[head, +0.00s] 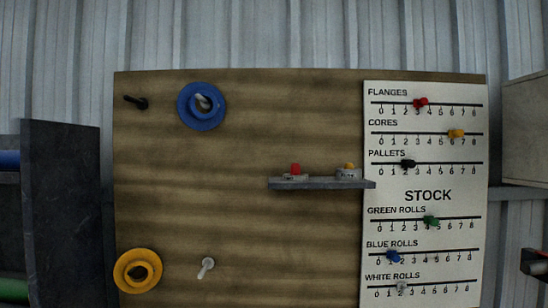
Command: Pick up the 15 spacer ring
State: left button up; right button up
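No number 15 is readable on any ring, so I cannot tell which one is the 15 spacer ring. A large blue ring (187,106) hangs around a pale peg at the upper left of the wooden board. Two small pale labelled pieces lie on a narrow shelf (322,184): one with a red top (295,169), one with a yellow top (349,167). Their writing is too small to read. Neither gripper can be made out in the head view.
The wooden board (270,120) has a bare black peg (137,102) and a bare pale peg (206,267). A white stock chart (425,182) with coloured sliders covers its right side. A dark rack (62,210) stands at left. A dark and red object (536,262), unclear, shows at the right edge.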

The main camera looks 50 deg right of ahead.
aim_at(303, 177)
jog(key=z, duration=1.65)
jog(key=i+l+u, duration=0.4)
jog(key=i+u, duration=0.15)
